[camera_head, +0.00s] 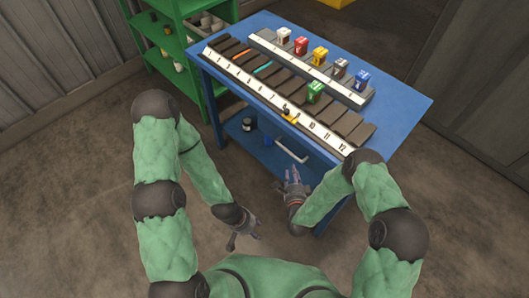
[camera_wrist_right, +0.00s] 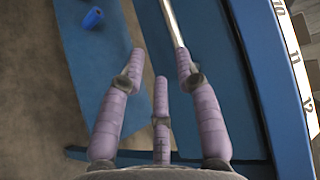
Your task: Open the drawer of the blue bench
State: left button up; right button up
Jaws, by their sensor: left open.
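The blue bench (camera_head: 405,112) stands ahead of me, its front edge facing me. A pale bar handle (camera_head: 291,151) is on the drawer front under the bench top. The drawer looks closed, though its front is mostly in shadow. My right gripper (camera_head: 292,174) is just below and near the handle. In the right wrist view its fingers (camera_wrist_right: 160,70) are spread, and the handle (camera_wrist_right: 172,22) runs down to the right fingertip. I cannot tell whether they touch. My left gripper (camera_head: 244,240) is open and empty, low over the floor, left of the right one.
On the bench top are a numbered rack (camera_head: 228,63) of dark slots and a rear stand (camera_head: 263,43) with several coloured blocks. A green shelf (camera_head: 187,62) stands at the left. A dark jar (camera_head: 248,124) is low under the bench. The floor in front is clear.

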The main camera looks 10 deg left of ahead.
jog(key=shift+m+t, duration=0.4)
jog(key=shift+t, duration=0.1)
jog(key=x, duration=0.3)
jog(key=a+b+x, duration=0.1)
jog(key=x, duration=0.3)
jog(key=r+x, duration=0.1)
jog(key=x, duration=0.3)
jog(key=shift+s+a, duration=0.15)
jog(key=shift+a, duration=0.2)
grip_shut()
